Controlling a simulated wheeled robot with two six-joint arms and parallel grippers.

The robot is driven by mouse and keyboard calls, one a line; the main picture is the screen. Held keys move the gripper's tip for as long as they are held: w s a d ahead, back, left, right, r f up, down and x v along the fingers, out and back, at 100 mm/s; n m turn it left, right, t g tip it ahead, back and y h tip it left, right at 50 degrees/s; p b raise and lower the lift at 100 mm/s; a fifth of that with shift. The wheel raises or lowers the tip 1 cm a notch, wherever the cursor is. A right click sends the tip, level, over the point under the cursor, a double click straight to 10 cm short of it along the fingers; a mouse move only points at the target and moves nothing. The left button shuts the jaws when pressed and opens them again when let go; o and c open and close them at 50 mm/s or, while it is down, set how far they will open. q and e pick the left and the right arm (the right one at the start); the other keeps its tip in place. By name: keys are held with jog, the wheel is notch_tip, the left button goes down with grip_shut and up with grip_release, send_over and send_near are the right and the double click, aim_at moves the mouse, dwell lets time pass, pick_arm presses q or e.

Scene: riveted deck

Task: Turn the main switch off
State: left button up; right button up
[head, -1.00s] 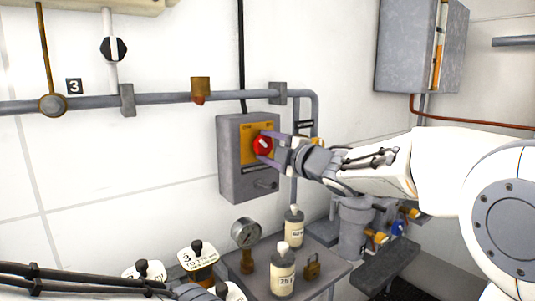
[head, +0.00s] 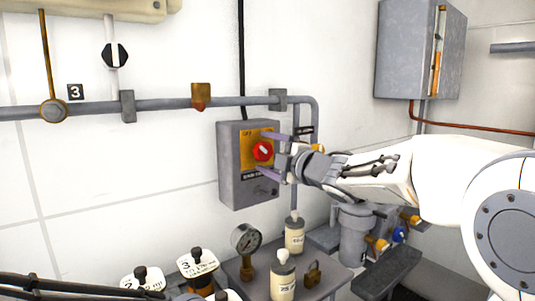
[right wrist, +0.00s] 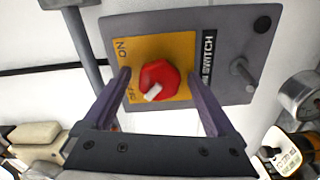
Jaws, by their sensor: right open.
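The main switch (head: 248,185) is a grey box on the wall with a yellow plate and a round red knob (head: 262,151). In the right wrist view the red knob (right wrist: 159,80) has a white mark on its lower-left side, toward the OFF lettering; ON is above that. My right gripper (head: 268,152) is open, its purple fingers on either side of the knob with gaps. The right wrist view also shows its spread fingers (right wrist: 162,92), apart from the knob. Only dark parts of my left arm show at the lower left; its fingertips are not visible.
A pressure gauge (head: 246,239), two pale bottles (head: 283,280) and a padlock (head: 312,274) stand on a grey ledge below the switch. A grey pipe (head: 160,99) runs along the wall above. A larger grey cabinet (head: 405,50) hangs at upper right.

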jog(key=v, duration=1)
jog(key=shift+s+d+b, duration=0.15)
jog(key=shift+s+b, duration=0.05)
jog(key=shift+b, duration=0.1)
